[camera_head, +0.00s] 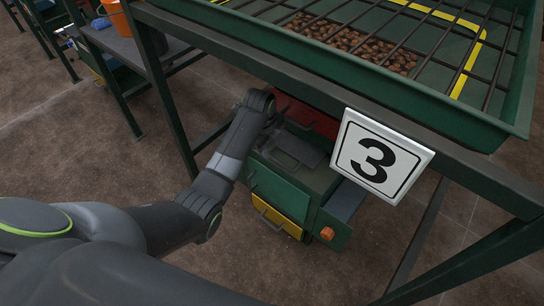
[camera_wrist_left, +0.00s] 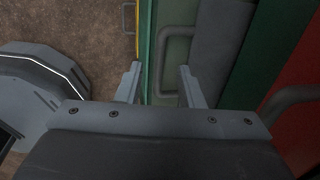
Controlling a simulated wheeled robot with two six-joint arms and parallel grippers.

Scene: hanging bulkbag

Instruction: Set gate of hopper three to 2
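The hopper marked by a white sign with a black 3 (camera_head: 380,156) has a green outlet box (camera_head: 318,190) below its tray. On the box front are a green panel (camera_head: 276,192) with a handle and a yellow panel (camera_head: 280,218) with a handle below it. My left gripper (camera_head: 282,160) is over the top front of the box, partly hidden by its own wrist. In the left wrist view its two fingers (camera_wrist_left: 160,68) are apart, with the green panel's handle (camera_wrist_left: 165,62) between them. Contact cannot be told. My right gripper is out of view.
The green hopper tray (camera_head: 450,105) holds brown lumps under a black grid. Dark green frame legs (camera_head: 165,100) stand beside the box. A red part (camera_head: 310,115) is behind my wrist. An orange bucket (camera_head: 118,15) sits on a bench at upper left. Brown floor is clear in front.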

